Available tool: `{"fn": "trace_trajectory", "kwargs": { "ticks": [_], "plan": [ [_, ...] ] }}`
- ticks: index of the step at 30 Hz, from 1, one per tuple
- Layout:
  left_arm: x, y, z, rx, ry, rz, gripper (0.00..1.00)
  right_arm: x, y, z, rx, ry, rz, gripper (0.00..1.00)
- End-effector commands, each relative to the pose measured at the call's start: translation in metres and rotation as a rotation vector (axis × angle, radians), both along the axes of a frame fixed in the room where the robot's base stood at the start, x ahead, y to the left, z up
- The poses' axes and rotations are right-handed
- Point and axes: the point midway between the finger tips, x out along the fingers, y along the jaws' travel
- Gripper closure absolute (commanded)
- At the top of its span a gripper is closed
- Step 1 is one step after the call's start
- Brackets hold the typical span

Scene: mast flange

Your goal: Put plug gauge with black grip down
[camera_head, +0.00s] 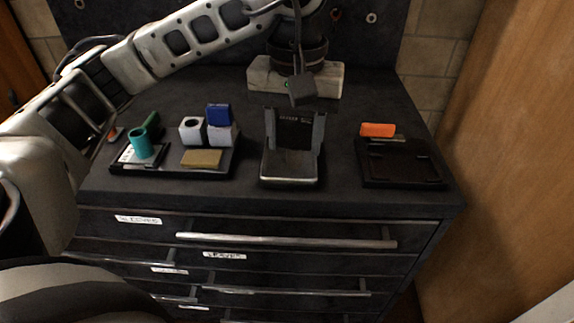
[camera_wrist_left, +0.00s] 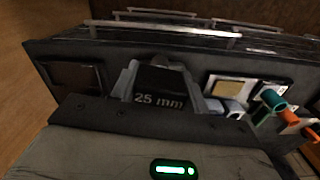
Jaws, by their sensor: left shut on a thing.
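The plug gauge's black grip (camera_head: 292,124) sits between the fingers of my left gripper (camera_head: 292,146), over the middle of the dark cabinet top. In the left wrist view the black grip (camera_wrist_left: 160,88), marked "25 mm", lies between the two grey fingers of my left gripper (camera_wrist_left: 162,68), which are shut on it. The rest of the gauge is mostly hidden. A grey, silver-edged piece (camera_head: 288,180) shows just below the fingers; I cannot tell whether it touches the gauge. My right gripper is not in view.
A black tray (camera_head: 174,173) on the left holds white blocks, a blue block (camera_head: 218,114), a tan block (camera_head: 201,158) and a teal cylinder (camera_head: 140,142). A dark tray (camera_head: 402,168) stands right, with an orange piece (camera_head: 378,130) at its back edge.

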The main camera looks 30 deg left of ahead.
Motion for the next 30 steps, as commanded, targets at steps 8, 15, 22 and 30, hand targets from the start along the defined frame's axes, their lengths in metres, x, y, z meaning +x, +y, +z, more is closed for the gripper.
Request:
{"fn": "trace_trajectory", "kwargs": {
  "ticks": [8, 15, 22, 30],
  "plan": [
    [-0.004, 0.018, 0.022, -0.003, 0.004, 0.157, 0.83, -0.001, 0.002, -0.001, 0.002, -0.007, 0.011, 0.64],
    [0.046, 0.045, -0.005, -0.004, 0.008, 0.157, 0.83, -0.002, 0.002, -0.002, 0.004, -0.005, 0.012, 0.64],
    [0.084, 0.067, -0.040, -0.002, 0.006, 0.153, 0.83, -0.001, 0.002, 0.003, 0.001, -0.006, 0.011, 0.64],
    [0.101, 0.075, -0.063, -0.003, 0.001, 0.151, 0.83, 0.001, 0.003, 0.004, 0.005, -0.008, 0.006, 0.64]
  ]
}}
